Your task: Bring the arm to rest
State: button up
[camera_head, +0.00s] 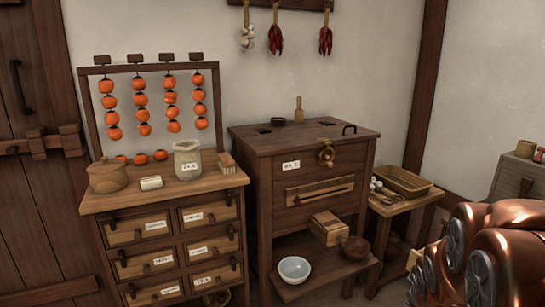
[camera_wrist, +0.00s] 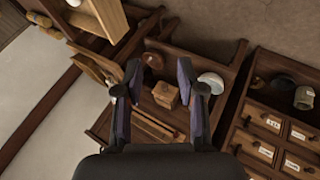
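My gripper (camera_wrist: 159,80) shows in the wrist view with its two dark fingers spread apart. It is open, with nothing held between the fingers. Beyond the gap, at a distance, is a small wooden box (camera_wrist: 166,95) on a low shelf. In the head view the gripper is not visible. Glossy red-brown parts of my own arm (camera_head: 500,250) fill the lower right corner there.
A dark wooden mill cabinet (camera_head: 310,145) stands mid-view; its low shelf holds a white bowl (camera_head: 294,270), a brown bowl (camera_head: 355,248) and the box. A drawer chest (camera_head: 165,205) stands left, a side table (camera_head: 405,205) with a tray right.

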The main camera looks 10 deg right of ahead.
jog(key=s+a+r+m+g+y+p, duration=0.2)
jog(key=s+a+r+g+p, duration=0.2)
jog(key=s+a+r+p, duration=0.4)
jog(key=s+a+r+m+g+y+p, duration=0.2)
jog(key=s+a+r+g+p, duration=0.2)
jog(key=s+a+r+p, duration=0.5)
jog(key=s+a+r, duration=0.4)
jog(key=s, duration=0.4)
jog(key=shift+s+a, duration=0.15)
jog(key=shift+a, duration=0.15)
